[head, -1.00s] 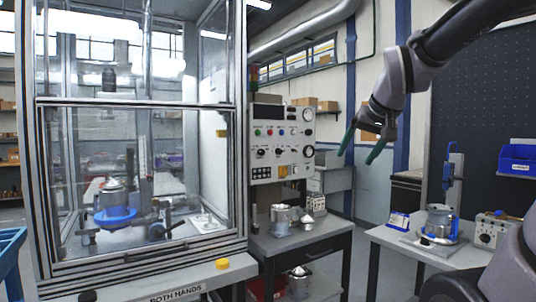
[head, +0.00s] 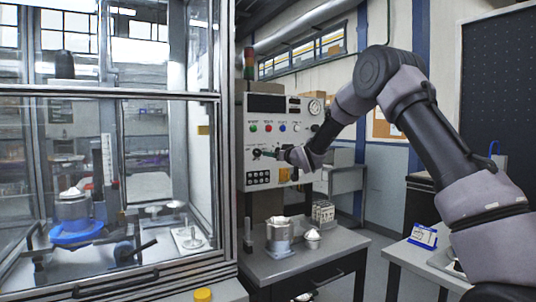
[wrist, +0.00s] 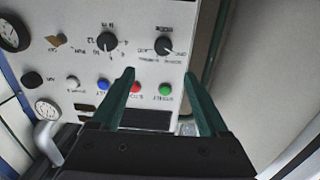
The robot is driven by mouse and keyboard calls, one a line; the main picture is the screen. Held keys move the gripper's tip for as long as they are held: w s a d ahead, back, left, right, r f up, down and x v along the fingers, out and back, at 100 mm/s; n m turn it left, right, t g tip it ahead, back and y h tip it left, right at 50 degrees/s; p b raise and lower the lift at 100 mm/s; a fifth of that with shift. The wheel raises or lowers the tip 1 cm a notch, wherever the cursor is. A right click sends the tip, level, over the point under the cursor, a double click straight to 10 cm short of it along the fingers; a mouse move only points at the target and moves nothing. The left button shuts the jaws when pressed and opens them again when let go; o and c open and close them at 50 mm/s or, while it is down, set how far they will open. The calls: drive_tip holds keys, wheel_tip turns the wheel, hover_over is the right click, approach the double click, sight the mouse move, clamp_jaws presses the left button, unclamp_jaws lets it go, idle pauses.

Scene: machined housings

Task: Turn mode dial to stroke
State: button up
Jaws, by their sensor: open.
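The mode dial (wrist: 163,45) is a round black knob on the pale control panel (wrist: 60,12), with the word MODE upside down beside it in the wrist view. Its position labels are too small to read surely, and I cannot tell which one it points at. My gripper (wrist: 160,73) is open, its two green fingers reaching toward the panel. The dial lies just beyond the fingertips, roughly between their lines, with nothing held. In the head view my gripper (head: 266,153) is close to the panel's lower left dial; contact cannot be told.
A second black dial (wrist: 107,41) sits beside the mode dial. Blue (wrist: 103,84), red (wrist: 135,87) and green (wrist: 165,90) buttons lie near the fingers. A glass-walled enclosure (head: 228,170) stands left of the panel; a bench (head: 335,243) with metal parts stands below it.

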sight(259, 153)
drive_tip(key=shift+y, duration=0.3)
drive_tip(key=x, duration=0.8)
drive_tip(key=f+x, duration=0.1)
drive_tip(key=x, duration=0.3)
drive_tip(key=shift+w+a, duration=0.15)
drive_tip(key=shift+a, duration=0.05)
clamp_jaws()
